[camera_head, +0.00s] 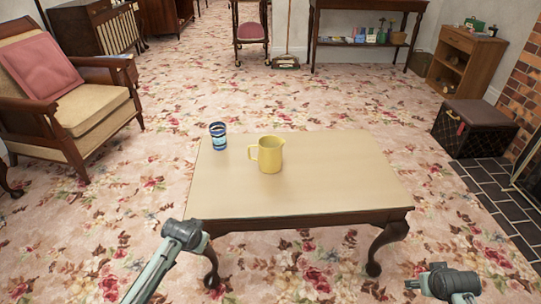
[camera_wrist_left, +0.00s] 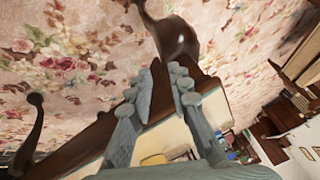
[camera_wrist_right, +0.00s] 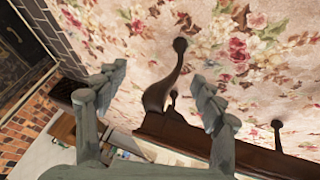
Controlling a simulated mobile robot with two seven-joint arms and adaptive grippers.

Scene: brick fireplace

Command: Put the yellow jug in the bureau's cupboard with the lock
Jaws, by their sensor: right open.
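The yellow jug (camera_head: 268,154) stands upright near the middle of a low wooden table (camera_head: 330,185), its handle to the left. A yellow patch, probably the jug, shows at the bottom of the left wrist view. My left gripper (camera_wrist_left: 163,70) is partly open and empty, near the table's front left edge and apart from the jug. My right gripper (camera_wrist_right: 157,74) is wide open and empty, beyond the table's front right corner. A dark cabinet (camera_head: 85,28) stands at the far left; I cannot tell whether it is the bureau, and no lock is discernible.
A blue striped cup (camera_head: 218,136) stands left of the jug. An armchair (camera_head: 75,95) is at the left. A dark box (camera_head: 475,126) and a small wooden cabinet (camera_head: 465,60) are at the right. A side table (camera_head: 365,8) stands at the back. The flowered carpet is mostly free.

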